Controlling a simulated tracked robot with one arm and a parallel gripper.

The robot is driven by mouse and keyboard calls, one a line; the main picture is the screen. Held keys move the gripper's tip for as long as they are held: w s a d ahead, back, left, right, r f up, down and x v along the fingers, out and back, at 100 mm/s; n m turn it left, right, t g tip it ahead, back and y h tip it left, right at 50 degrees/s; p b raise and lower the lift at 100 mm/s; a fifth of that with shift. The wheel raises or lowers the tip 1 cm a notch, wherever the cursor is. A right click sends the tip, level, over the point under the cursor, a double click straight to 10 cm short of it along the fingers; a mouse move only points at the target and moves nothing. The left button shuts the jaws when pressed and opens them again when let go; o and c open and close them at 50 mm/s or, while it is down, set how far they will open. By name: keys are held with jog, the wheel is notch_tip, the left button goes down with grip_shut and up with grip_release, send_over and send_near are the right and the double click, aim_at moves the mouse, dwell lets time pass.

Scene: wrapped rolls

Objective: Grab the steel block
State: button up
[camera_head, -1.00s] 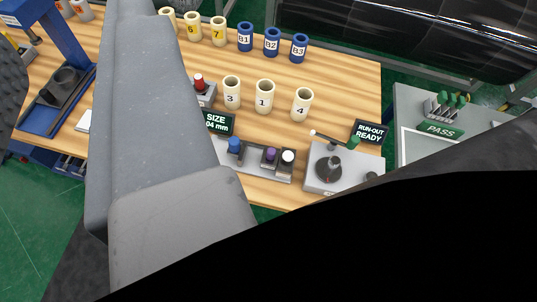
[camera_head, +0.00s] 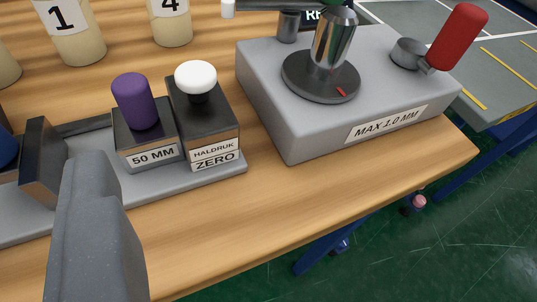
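No block is marked as steel, and I cannot tell which one the name means. A block with a purple knob (camera_head: 135,101), labelled "50 MM", sits on a grey rack (camera_head: 205,182). Right beside it stands a taller dark block with a white knob (camera_head: 196,76), labelled "HALDRUK ZERO"; its lower front looks metallic. A grey part of mine, probably one finger of my gripper (camera_head: 95,235), rises at the lower left in front of the rack. A dark upright plate (camera_head: 43,165) stands behind it. The fingertips' gap is not clear, and nothing held shows.
A grey gauge fixture (camera_head: 310,125) labelled "MAX 1.0 MM", with a steel spindle and red handle (camera_head: 459,36), stands right of the rack. Cream rolls (camera_head: 78,35) stand behind. The wooden table's front edge is close; bare wood lies before the rack.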

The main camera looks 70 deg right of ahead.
aim_at(132, 93)
jog(key=shift+h, duration=0.6)
jog(key=w+d+f, duration=0.1)
jog(key=d, duration=0.1)
jog(key=w+d+f, duration=0.1)
jog(key=d+f, duration=0.1)
jog(key=w+d+f, duration=0.1)
jog(key=w+d, duration=0.1)
jog(key=shift+w+f, duration=0.1)
jog(key=shift+f, duration=0.05)
jog(key=shift+x, duration=3.25)
grip_shut()
